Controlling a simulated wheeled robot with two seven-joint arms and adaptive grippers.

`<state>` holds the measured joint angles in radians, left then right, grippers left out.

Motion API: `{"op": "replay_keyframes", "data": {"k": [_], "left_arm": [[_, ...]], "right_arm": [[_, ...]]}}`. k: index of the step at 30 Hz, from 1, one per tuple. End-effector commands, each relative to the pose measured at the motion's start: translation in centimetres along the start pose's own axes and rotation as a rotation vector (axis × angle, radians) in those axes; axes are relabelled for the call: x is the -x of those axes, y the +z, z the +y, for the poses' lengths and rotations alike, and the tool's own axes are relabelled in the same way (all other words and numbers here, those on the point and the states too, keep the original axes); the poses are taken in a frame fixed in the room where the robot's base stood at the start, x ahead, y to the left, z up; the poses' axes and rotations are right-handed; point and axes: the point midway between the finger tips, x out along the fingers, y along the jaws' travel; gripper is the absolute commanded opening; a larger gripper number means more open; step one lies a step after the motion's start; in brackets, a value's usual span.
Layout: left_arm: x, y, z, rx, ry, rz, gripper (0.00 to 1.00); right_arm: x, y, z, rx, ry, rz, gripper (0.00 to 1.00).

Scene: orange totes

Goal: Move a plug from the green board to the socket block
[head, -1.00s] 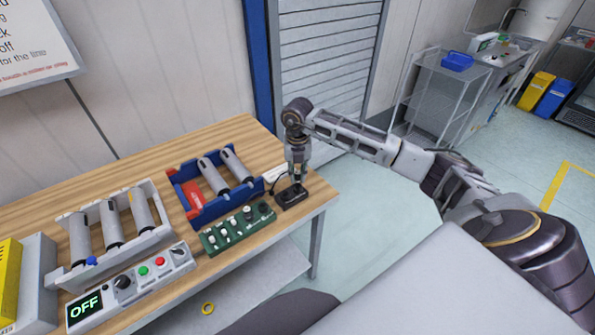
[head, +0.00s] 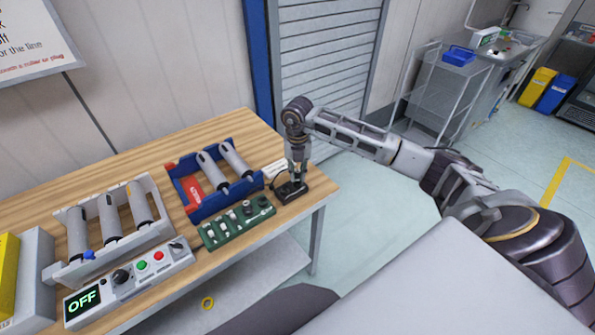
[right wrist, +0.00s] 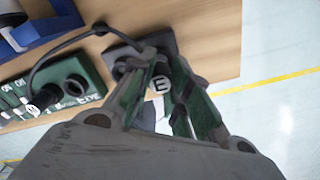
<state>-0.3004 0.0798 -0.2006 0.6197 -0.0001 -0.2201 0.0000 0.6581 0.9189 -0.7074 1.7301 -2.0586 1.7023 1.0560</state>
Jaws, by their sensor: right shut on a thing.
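The green board (head: 237,226) lies near the front edge of the wooden table, with several plugs and knobs on it. The black socket block (head: 291,191) sits to its right, near the table's right corner; it also shows in the right wrist view (right wrist: 135,48). My right gripper (head: 297,178) points down over the block. In the right wrist view its fingers are shut on a plug with a white mark (right wrist: 160,84). A dark cable curves beside it. The fingers hide the plug's lower end, so I cannot tell how far it is seated. My left gripper is out of view.
A blue tray (head: 205,214) with grey cylinders and a red piece stands behind the board. A white rack (head: 75,272) with cylinders and a control box reading OFF (head: 105,292) are at left. Bare wood lies behind them. The table's edge is close to the block.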

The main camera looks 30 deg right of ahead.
Motion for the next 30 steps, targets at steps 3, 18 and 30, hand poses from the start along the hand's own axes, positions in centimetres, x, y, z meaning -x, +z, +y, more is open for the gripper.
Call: {"op": "replay_keyframes", "data": {"k": [3, 18, 30], "left_arm": [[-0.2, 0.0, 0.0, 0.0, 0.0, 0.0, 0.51], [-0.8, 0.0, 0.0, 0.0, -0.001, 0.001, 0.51], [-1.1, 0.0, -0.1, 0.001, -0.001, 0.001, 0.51]], "right_arm": [[-0.3, 0.0, 0.0, 0.0, 0.0, 0.0, 0.0], [-1.2, 0.0, 0.0, 0.0, 0.0, 0.0, 0.0], [-1.6, 0.0, 0.0, 0.0, 0.0, 0.0, 0.0]]}}
